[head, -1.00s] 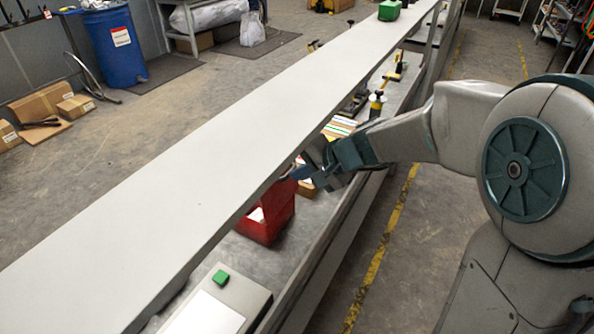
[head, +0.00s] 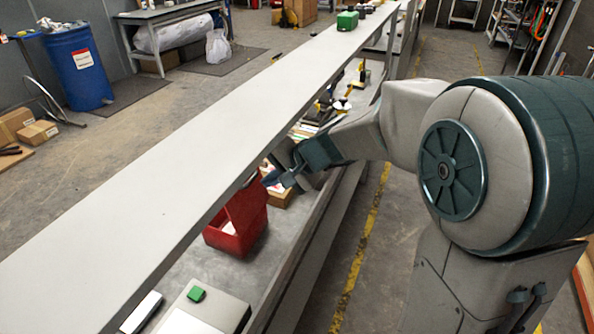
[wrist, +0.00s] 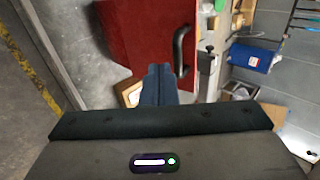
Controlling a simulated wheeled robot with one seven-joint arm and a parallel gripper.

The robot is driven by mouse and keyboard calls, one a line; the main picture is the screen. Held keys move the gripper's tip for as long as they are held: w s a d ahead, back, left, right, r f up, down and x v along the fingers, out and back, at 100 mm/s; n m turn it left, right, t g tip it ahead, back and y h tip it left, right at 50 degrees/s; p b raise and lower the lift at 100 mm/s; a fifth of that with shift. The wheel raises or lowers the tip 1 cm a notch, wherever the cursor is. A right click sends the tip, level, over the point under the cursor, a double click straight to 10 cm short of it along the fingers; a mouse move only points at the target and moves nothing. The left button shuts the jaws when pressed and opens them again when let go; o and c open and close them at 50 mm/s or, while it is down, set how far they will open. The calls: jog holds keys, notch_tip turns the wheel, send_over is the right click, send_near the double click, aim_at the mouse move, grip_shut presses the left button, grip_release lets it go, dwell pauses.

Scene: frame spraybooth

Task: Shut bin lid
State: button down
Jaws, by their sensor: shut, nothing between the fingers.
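The red bin (head: 237,222) stands on the lower grey surface, under the edge of the long pale shelf. In the head view its upper part is partly hidden by the shelf and my gripper. My gripper (head: 270,180) is shut and empty, at the bin's upper right side. In the wrist view a broad red panel (wrist: 148,35) with a black handle (wrist: 181,50) fills the upper middle. The shut fingers (wrist: 158,82) point at the panel's lower edge, close to the handle. I cannot tell whether they touch it.
The long pale shelf (head: 150,165) runs diagonally above the bin and limits room over it. Cardboard boxes and tools lie beyond the bin. A blue barrel (head: 78,70) stands on the floor.

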jog(key=s+d+r+m+t+y+b, duration=0.1)
jog(key=s+d+r+m+y+b, duration=0.15)
jog(key=d+m+b, duration=0.5)
jog(key=s+d+r+m+t+y+b, duration=0.1)
jog(key=s+d+r+m+b, duration=0.3)
jog(key=m, duration=0.6)
jog(key=x, duration=1.7)
jog(key=shift+s+f+b, duration=0.1)
jog(key=shift+b, duration=0.25)
jog(key=shift+p, duration=0.3)
